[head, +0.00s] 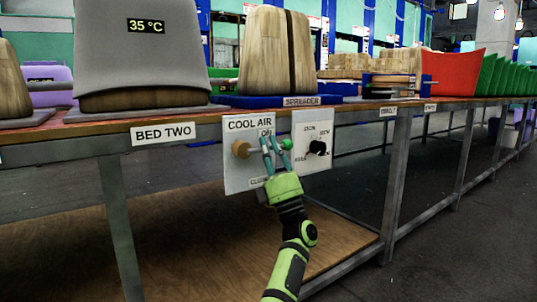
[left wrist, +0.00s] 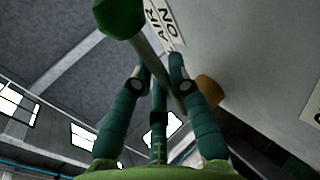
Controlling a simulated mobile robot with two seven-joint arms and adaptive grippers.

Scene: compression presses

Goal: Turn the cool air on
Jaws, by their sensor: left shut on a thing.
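The cool air panel (head: 245,178) is a white plate under the table edge, marked ON near its top and CLOSED near its bottom. Its lever has a brown hub (head: 241,149) and a green knob (head: 286,144) at the far end. The lever points right, about level, between the two marks. My left gripper (head: 276,146) comes up from below and is shut on the lever's rod, close to the green knob. In the left wrist view the rod crosses between the fingers (left wrist: 160,78), with the green knob (left wrist: 120,17) beyond them. My right gripper is not in view.
A second white panel (head: 313,160) with a black dial (head: 317,147) stands just right of the lever. The table edge with the BED TWO label (head: 163,134) is above left. A wooden lower shelf (head: 190,240) lies below, and table legs (head: 396,185) stand to the right.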

